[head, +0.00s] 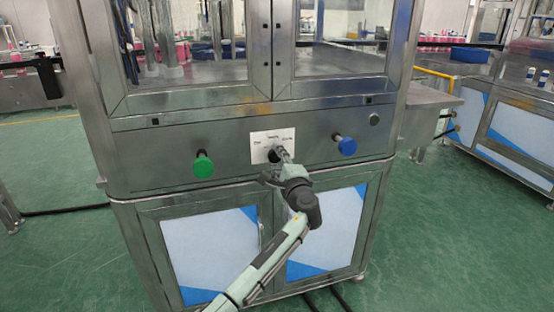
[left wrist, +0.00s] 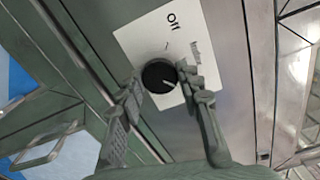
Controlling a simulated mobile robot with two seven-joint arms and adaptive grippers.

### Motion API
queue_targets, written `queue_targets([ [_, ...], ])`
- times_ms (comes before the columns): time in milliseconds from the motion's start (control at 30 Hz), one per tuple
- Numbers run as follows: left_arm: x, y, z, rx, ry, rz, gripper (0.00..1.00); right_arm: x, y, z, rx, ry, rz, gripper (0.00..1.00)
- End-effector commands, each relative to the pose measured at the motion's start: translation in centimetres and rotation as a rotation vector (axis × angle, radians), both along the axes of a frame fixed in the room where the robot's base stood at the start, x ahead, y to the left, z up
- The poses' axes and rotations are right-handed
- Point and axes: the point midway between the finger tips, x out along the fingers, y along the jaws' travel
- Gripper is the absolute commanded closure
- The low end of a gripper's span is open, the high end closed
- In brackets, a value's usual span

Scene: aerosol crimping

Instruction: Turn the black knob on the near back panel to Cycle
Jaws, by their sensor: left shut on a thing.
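The black knob (head: 273,156) sits on a white label plate (head: 259,137) in the middle of the steel panel. The label there reads "Off" at the top, with a second word beside the right finger; any third word is hidden. My left gripper (head: 279,169) is at the knob. In the left wrist view its two fingers (left wrist: 160,86) flank the knob and are shut on it. My right gripper is not in view.
A green button (head: 203,166) sticks out left of the label and a blue button (head: 346,145) right of it. Cabinet doors (head: 222,246) lie below and a glazed enclosure above. The green floor (head: 60,260) is open on the left.

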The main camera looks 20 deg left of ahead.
Motion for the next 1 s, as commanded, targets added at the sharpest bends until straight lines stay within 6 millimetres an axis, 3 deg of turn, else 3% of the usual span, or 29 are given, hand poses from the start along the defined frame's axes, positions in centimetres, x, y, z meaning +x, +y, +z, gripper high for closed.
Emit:
queue_targets([
  [67,0.1,0.0,0.3,0.003,-0.004,-0.001,0.94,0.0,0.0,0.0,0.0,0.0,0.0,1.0],
  [100,0.1,0.1,0.3,0.003,-0.004,-0.001,0.64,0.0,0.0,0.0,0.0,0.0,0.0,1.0],
  [267,0.1,0.0,0.2,0.002,-0.003,-0.001,0.44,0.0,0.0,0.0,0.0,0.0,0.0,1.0],
  [667,-0.6,-0.4,0.0,-0.001,0.0,-0.001,0.44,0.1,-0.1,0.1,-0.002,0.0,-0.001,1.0],
  [1000,-6.1,-4.2,-0.1,-0.003,-0.001,-0.002,0.44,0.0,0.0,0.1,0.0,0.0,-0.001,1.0],
])
